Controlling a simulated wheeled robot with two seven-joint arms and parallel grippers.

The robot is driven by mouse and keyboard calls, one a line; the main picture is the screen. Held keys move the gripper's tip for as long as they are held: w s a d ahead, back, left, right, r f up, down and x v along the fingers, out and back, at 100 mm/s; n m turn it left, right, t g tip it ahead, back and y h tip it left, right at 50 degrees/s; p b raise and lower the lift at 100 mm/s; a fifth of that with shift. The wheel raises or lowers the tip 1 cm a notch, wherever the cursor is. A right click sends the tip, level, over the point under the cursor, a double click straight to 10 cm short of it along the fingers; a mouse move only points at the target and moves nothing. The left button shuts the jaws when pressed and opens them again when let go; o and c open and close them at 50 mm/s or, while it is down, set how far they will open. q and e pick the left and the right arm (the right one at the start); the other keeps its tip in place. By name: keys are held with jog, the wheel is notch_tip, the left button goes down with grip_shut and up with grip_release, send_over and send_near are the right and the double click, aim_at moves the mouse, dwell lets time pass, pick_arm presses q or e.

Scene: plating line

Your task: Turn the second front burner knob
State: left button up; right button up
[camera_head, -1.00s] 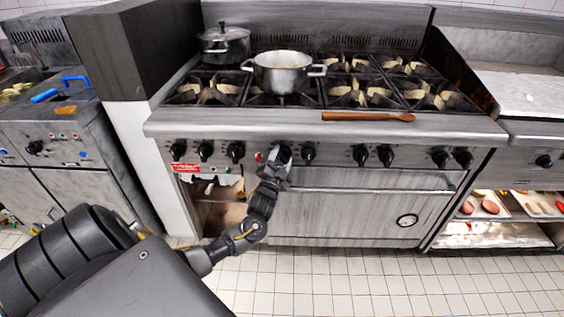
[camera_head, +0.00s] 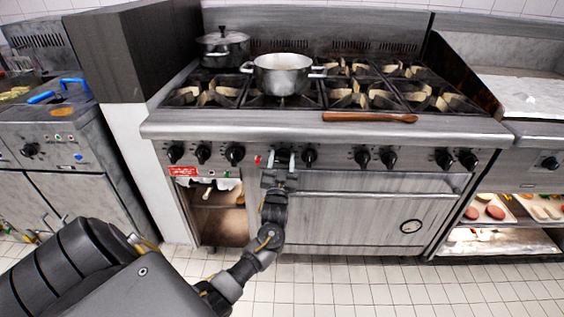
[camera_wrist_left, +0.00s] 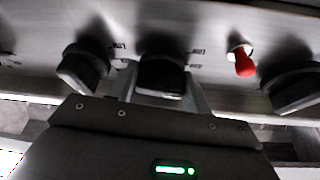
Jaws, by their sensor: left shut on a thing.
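The stove's front panel carries a row of black burner knobs. My left gripper (camera_head: 283,161) is at the black knob just right of the small red switch (camera_head: 258,160). In the left wrist view this knob (camera_wrist_left: 161,75) sits between my two fingers, and my gripper (camera_wrist_left: 161,90) is shut on it. The neighbouring knob (camera_head: 309,157) is free, and it also shows in the left wrist view (camera_wrist_left: 83,67). The gripper partly hides the held knob in the head view, so its angle is hard to tell there. My right gripper is out of view.
A steel pot (camera_head: 283,75) and a lidded dark pot (camera_head: 223,46) stand on the burners. A wooden spoon (camera_head: 369,117) lies on the stove's front ledge. The oven door handle (camera_head: 375,193) runs below the knobs. The tiled floor in front is clear.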

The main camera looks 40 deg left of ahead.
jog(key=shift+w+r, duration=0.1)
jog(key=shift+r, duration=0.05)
pick_arm(q)
jog(key=o, duration=0.9)
jog(key=shift+b+v, duration=0.3)
jog(key=shift+v, duration=5.1)
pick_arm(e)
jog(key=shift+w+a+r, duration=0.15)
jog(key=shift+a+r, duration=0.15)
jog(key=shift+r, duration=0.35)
pick_arm(q)
jog(key=shift+w, duration=0.1)
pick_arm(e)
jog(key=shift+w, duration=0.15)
